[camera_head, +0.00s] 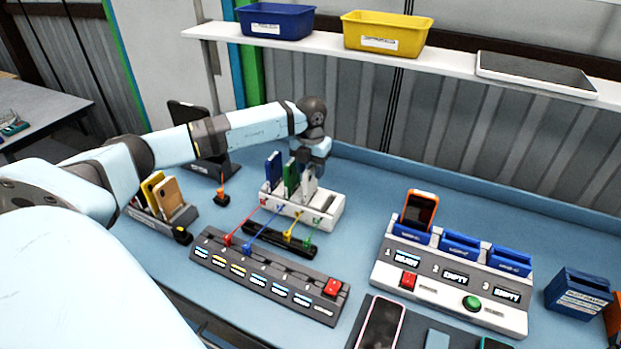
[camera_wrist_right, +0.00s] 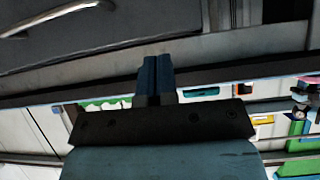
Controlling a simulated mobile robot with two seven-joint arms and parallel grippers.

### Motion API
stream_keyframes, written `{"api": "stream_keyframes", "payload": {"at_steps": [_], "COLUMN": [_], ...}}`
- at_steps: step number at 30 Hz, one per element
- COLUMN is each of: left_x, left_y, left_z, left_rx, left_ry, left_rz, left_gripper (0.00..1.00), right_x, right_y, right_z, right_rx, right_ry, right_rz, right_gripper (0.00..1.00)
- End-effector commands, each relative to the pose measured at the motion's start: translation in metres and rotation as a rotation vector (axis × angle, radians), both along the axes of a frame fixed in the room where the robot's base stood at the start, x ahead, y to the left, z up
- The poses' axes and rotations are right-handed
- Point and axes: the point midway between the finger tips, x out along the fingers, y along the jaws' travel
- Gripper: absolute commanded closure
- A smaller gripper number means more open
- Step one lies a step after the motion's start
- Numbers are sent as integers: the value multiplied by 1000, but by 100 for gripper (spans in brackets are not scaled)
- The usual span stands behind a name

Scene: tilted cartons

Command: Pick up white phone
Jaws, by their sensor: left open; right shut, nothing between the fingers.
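The white phone (camera_head: 309,187) stands upright in the white rack (camera_head: 327,208), at the right end of a row with a blue phone (camera_head: 274,170) and a green phone (camera_head: 292,177). My left gripper (camera_head: 317,167) is open, pointing down right at the top of the white phone and partly covering it. I cannot tell whether its fingers are around the phone or just above it. My right gripper (camera_wrist_right: 153,78) is shut and empty in the right wrist view, away from the phones.
A dark rack with yellow and tan phones (camera_head: 172,198) stands to the left. A cable strip (camera_head: 262,275) lies in front of the white rack. A dock with an orange phone (camera_head: 419,210) stands to the right. A shelf with blue (camera_head: 277,22) and yellow bins (camera_head: 385,36) hangs behind.

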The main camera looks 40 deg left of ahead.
Motion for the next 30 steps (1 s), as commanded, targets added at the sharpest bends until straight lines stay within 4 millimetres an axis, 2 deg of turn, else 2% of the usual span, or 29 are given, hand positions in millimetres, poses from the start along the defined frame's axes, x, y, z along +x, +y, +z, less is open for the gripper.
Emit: {"api": "stream_keyframes", "payload": {"at_steps": [1, 6, 13, 14, 19, 30], "left_x": [-2, 0, 0, 0, 0, 0], "left_y": [-1, 0, 0, 0, 0, 0], "left_z": [-6, -23, -25, -25, -25, -23], "left_rx": [-2, 0, -1, -1, -1, -1], "left_ry": [5, 0, -1, -1, 0, -1], "left_rz": [1, 1, 1, 1, 1, 1], "left_gripper": [54, 54, 54, 59, 98, 100], "right_x": [0, 2, 1, 1, 0, 0], "right_y": [0, 0, -1, -1, -1, -1], "right_z": [7, 11, 9, 8, 6, 6], "right_rx": [0, 1, 0, 0, -1, -1], "right_ry": [-2, -9, -5, -4, 1, 1], "right_rz": [-1, -2, -2, -2, -2, -2], "right_gripper": [100, 100, 100, 100, 100, 100]}}
